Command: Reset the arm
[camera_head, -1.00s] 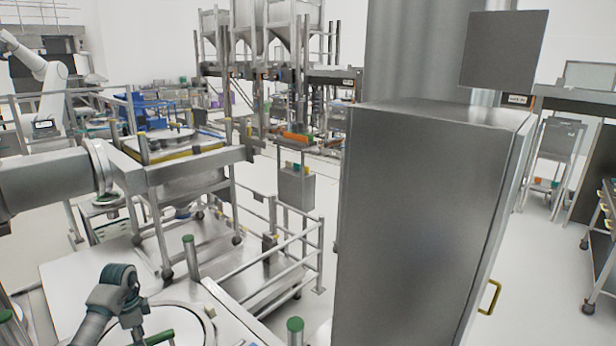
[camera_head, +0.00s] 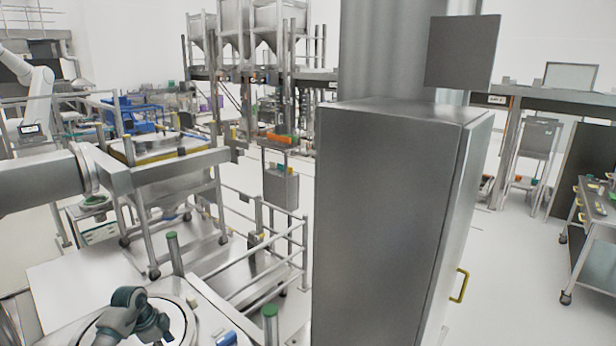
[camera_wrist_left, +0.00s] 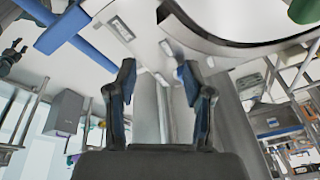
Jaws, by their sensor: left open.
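My left gripper shows in the left wrist view (camera_wrist_left: 158,72), with its two dark, blue-edged fingers spread apart. It is open, and I see nothing held between the fingers. In the head view a grey arm with dark teal joints (camera_head: 130,313), which seems to be mine, is bent at the bottom left over a round white plate (camera_head: 180,318). Its fingers are not clear there. My right gripper is in neither view.
A tall grey steel cabinet (camera_head: 385,210) with a yellow handle (camera_head: 459,285) stands close at centre right. Green-capped posts (camera_head: 270,320) and a railing (camera_head: 265,258) stand left of it. A cart (camera_head: 590,235) is at far right. White floor (camera_head: 505,290) is open between cabinet and cart.

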